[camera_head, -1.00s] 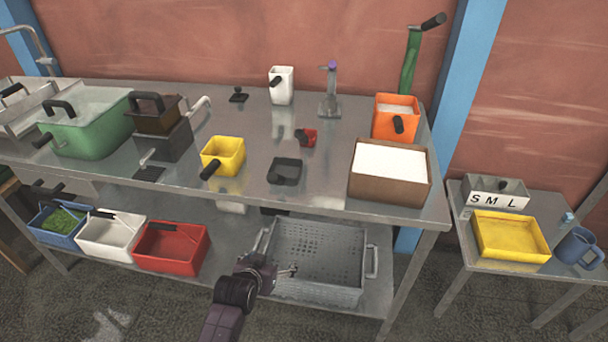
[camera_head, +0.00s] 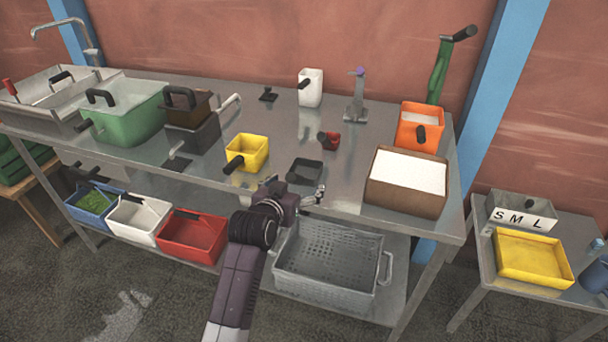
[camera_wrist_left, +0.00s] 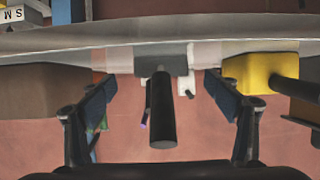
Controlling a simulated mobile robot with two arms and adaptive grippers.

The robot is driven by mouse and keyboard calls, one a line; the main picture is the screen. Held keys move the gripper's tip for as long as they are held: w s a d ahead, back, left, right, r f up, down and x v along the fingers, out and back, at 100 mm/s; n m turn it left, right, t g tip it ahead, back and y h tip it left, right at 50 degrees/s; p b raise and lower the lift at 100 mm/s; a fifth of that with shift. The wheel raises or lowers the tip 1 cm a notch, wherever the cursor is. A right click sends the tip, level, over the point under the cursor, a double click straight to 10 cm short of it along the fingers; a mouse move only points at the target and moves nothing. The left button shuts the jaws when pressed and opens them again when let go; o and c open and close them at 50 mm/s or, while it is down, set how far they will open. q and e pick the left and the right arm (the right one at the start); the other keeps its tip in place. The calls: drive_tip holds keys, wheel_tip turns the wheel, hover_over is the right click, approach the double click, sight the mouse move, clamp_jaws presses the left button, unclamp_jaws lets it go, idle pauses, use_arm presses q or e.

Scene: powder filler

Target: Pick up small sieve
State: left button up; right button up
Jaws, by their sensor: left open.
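A small dark grey square container (camera_head: 305,171) with a black handle, which looks like the small sieve, sits near the front edge of the metal table. Its mesh cannot be made out. In the left wrist view its grey body (camera_wrist_left: 163,65) is beyond my fingers, and its black handle (camera_wrist_left: 163,112) points toward me between them. My left gripper (camera_head: 312,196) is at the table's front edge, just in front of this container. In the wrist view the left gripper (camera_wrist_left: 160,84) is open, with a finger on each side of the handle and gaps on both sides. My right gripper is not in view.
A yellow container (camera_head: 246,153) stands to the left, a small red one (camera_head: 329,140) behind, and a brown box (camera_head: 405,200) of white material to the right. A perforated grey basket (camera_head: 330,262) is on the shelf below. The metal table (camera_head: 215,185) has bare room between items.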

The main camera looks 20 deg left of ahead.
sight(301, 178)
use_arm(q)
drive_tip(key=shift+w+f, duration=0.1)
drive_tip(key=shift+w, duration=0.3)
drive_tip(key=shift+p+x, duration=0.4)
drive_tip(key=shift+x, duration=1.75)
drive_tip(key=shift+s, duration=0.1)
drive_tip(key=c, duration=1.4)
